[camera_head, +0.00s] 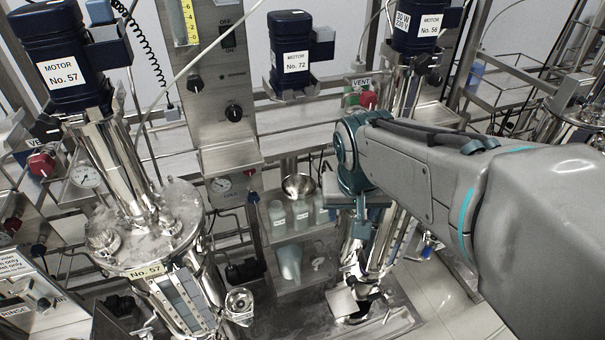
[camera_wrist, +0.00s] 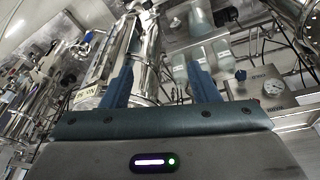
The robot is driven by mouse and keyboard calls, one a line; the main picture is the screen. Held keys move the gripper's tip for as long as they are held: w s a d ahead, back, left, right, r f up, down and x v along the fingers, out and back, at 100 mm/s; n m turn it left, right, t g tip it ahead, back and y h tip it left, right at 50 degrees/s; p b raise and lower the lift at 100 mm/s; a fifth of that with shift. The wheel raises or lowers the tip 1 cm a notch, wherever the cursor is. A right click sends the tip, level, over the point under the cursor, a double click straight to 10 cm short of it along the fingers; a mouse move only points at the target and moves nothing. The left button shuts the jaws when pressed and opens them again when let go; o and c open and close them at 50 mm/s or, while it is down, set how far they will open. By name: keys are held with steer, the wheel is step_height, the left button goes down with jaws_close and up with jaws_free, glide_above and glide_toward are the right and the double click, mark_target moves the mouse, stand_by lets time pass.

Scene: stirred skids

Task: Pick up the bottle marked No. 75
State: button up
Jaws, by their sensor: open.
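Several pale, translucent bottles (camera_head: 278,219) stand on a small shelf below the steel panel in the head view, left of my arm. Their white labels are too small to read, so I cannot tell which is No. 75. A similar pale vessel (camera_head: 289,262) is on the lower shelf. Bottles also show in the wrist view (camera_wrist: 197,62), beyond and right of my fingers, with blurred labels. My gripper (camera_wrist: 161,68) is open with nothing between its two blue fingers; a shiny steel vessel lies behind the gap.
A steel vessel marked No. 57 (camera_head: 160,235) stands at left under a blue motor (camera_head: 66,55). Motor No. 72 (camera_head: 290,50) is above the shelf. A steel funnel or bowl (camera_head: 299,186) sits behind the bottles. Another steel skid column (camera_head: 365,250) stands close right of the shelf.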

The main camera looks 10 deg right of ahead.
steer(key=w+a+f+m+h+b, duration=0.1)
steer(key=w+a+m, duration=0.1)
steer(key=w, duration=0.6)
steer(key=w+a+f+m, duration=0.1)
steer(key=w+f+m, duration=0.1)
steer(key=w, duration=0.6)
steer(key=shift+t, duration=0.5)
steer(key=x, duration=1.3)
steer(key=shift+w+f, duration=0.2)
steer(key=shift+w, duration=0.2)
jaws_close()
